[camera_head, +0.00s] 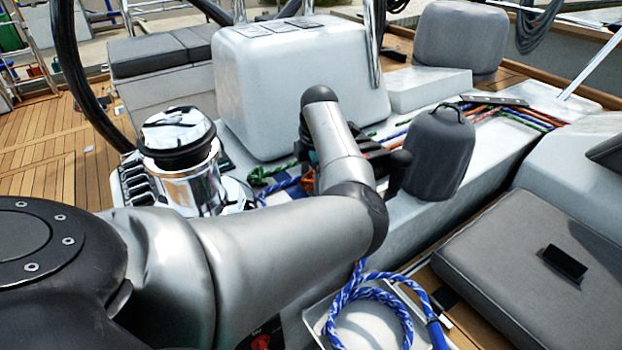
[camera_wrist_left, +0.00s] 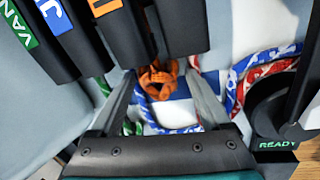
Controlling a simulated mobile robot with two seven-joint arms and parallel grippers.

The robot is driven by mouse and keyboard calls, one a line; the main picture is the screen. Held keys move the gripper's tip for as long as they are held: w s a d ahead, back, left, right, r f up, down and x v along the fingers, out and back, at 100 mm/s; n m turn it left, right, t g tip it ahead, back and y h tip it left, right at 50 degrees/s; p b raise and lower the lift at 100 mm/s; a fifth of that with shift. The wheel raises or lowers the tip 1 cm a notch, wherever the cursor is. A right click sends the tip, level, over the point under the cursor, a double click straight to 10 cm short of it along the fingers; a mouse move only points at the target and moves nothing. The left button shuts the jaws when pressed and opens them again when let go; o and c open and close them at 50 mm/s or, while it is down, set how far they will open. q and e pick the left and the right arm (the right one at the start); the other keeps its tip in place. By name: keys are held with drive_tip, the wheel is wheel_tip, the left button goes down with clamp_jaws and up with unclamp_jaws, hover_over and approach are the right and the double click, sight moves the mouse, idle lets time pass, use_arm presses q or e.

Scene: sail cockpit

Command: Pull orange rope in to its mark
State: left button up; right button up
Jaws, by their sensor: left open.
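The orange rope (camera_wrist_left: 158,80) shows in the left wrist view as a knotted bundle just beyond and between the two fingers of my left gripper (camera_wrist_left: 160,88). The fingers are apart, and I cannot tell whether they touch the rope. In the head view a small piece of orange rope (camera_head: 308,180) shows beside my left forearm, which hides most of the gripper and the rope's run. A mark on the orange rope cannot be made out. My right gripper is not in view.
Dark clutch levers with green, blue and orange labels (camera_wrist_left: 108,8) stand close above the fingers. Blue-white rope (camera_wrist_left: 175,118) and red-white rope (camera_wrist_left: 268,72) lie nearby. A chrome winch (camera_head: 185,165) stands left. A blue rope coil (camera_head: 365,300) hangs over a tray below my arm.

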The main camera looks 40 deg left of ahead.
use_arm(q)
clamp_jaws()
idle(0.7)
